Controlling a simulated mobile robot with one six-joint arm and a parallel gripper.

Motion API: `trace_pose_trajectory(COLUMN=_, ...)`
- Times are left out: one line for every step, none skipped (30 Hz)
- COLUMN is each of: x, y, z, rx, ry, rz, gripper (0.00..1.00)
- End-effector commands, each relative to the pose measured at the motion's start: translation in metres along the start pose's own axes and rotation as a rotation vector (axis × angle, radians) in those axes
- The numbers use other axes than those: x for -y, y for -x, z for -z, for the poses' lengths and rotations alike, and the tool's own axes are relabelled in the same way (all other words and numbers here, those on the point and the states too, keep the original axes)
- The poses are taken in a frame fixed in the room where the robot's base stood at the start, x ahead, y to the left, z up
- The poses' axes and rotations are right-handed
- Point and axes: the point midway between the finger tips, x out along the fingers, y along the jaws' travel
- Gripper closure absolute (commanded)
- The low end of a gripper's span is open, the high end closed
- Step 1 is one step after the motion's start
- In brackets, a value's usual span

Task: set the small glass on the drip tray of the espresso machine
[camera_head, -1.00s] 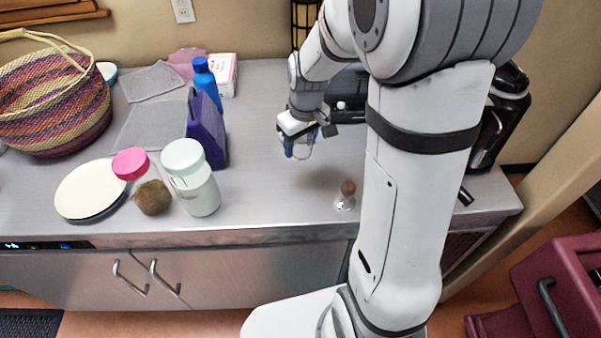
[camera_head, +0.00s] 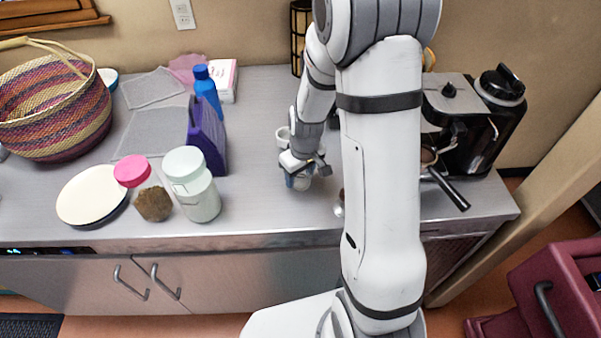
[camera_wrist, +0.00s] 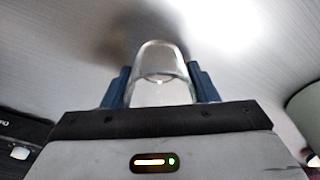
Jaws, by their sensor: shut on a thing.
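The small clear glass (camera_wrist: 160,62) is between the two blue fingers of my gripper (camera_wrist: 162,85) in the wrist view, and the fingers are shut on it. In the head view my gripper (camera_head: 299,182) is over the middle of the counter, and the glass is mostly hidden there by the fingers. The espresso machine (camera_head: 462,115) is black and steel, at the right of the counter, partly behind my arm. Its portafilter handle (camera_head: 449,188) sticks out toward the front. My arm hides the machine's left part, and I cannot make out the drip tray.
A white cup (camera_head: 283,137) stands just behind my gripper. A tamper (camera_head: 339,208) is partly hidden beside my arm. To the left are a white-lidded jar (camera_head: 193,185), a pink-lidded jar (camera_head: 145,190), a purple box (camera_head: 207,136) and a plate (camera_head: 92,193).

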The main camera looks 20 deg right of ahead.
Motion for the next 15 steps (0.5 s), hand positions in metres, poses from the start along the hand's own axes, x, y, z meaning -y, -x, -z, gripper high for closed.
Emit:
trace_pose_trajectory(x=-0.0002, y=0.0004, z=0.0003, rx=-0.001, ry=0.0, rz=0.0, gripper=0.77)
trace_pose_trajectory(x=-0.0003, y=0.0004, z=0.0003, rx=-0.001, ry=0.0, rz=0.0, gripper=0.77)
trace_pose_trajectory(x=-0.0003, y=0.0, z=0.0002, rx=-0.001, ry=0.0, rz=0.0, gripper=0.77)
trace_pose_trajectory(x=-0.0003, y=-0.0008, z=0.0001, rx=-0.001, ry=0.0, rz=0.0, gripper=0.77)
trace_pose_trajectory(x=-0.0004, y=-0.002, z=-0.0001, rx=-0.001, ry=-0.001, rz=0.0, gripper=0.77)
trace_pose_trajectory(x=-0.0004, y=-0.0035, z=-0.0003, rx=-0.001, ry=-0.001, rz=0.0, gripper=0.77)
trace_pose_trajectory(x=-0.0004, y=-0.0045, z=-0.0004, rx=-0.001, ry=-0.001, rz=0.0, gripper=0.77)
trace_pose_trajectory(x=-0.0005, y=-0.0052, z=-0.0005, rx=-0.001, ry=-0.001, rz=0.0, gripper=0.77)
trace_pose_trajectory(x=-0.0004, y=-0.0039, z=-0.0005, rx=0.0, ry=-0.001, rz=0.0, gripper=0.44)
trace_pose_trajectory(x=-0.0004, y=-0.0036, z=-0.0005, rx=0.0, ry=-0.001, rz=0.0, gripper=0.42)
trace_pose_trajectory(x=-0.0004, y=-0.0036, z=-0.0005, rx=0.0, ry=-0.001, rz=0.0, gripper=0.39)
trace_pose_trajectory(x=-0.0005, y=-0.0036, z=-0.0006, rx=0.0, ry=-0.001, rz=0.0, gripper=0.36)
trace_pose_trajectory(x=-0.0005, y=-0.0036, z=-0.0006, rx=0.0, ry=-0.001, rz=0.0, gripper=0.34)
trace_pose_trajectory(x=-0.0005, y=-0.0035, z=-0.0006, rx=0.0, ry=-0.001, rz=0.0, gripper=0.31)
trace_pose_trajectory(x=-0.0005, y=-0.0035, z=-0.0006, rx=0.0, ry=-0.001, rz=0.0, gripper=0.28)
